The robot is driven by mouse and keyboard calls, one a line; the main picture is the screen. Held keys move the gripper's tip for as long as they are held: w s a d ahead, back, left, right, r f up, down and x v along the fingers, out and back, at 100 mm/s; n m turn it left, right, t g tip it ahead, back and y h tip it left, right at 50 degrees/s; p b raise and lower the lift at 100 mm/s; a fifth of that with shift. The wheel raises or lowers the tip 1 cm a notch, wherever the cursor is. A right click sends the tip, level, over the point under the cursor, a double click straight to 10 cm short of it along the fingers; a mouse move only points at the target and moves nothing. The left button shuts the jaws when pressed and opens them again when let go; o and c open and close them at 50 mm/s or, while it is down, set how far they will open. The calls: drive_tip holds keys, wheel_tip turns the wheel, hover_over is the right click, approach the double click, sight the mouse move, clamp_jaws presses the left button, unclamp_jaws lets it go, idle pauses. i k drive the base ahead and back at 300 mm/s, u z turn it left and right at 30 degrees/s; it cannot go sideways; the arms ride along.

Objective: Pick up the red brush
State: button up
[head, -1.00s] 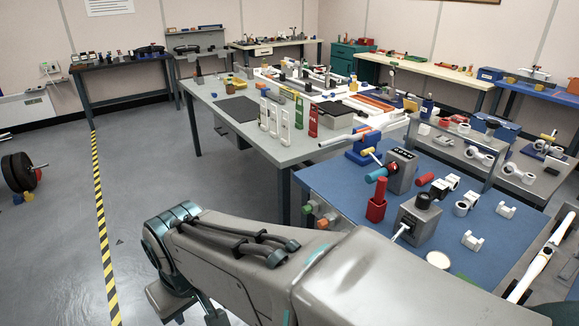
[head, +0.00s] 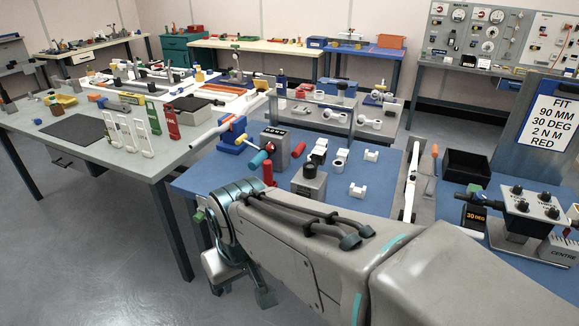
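I cannot pick out a red brush for certain. A red upright piece (head: 268,173) stands near the left part of the blue bench (head: 345,207). A short red cylinder (head: 299,150) lies behind it, beside a grey block. A slim tool with an orange-red handle (head: 434,155) stands to the right of the blue bench. My arm stretches across the lower middle and bends down at its far end, left of the blue bench's front edge. The arm hides part of the bench front.
A grey bench (head: 105,158) with tall white and green pieces stands at left. A black bin (head: 467,169), a control box (head: 530,204) and a blue sign board (head: 540,135) stand at right. Grey floor (head: 90,265) is clear at lower left.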

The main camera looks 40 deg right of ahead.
sight(267, 164)
drive_tip(key=z, duration=0.75)
drive_tip(key=i, duration=1)
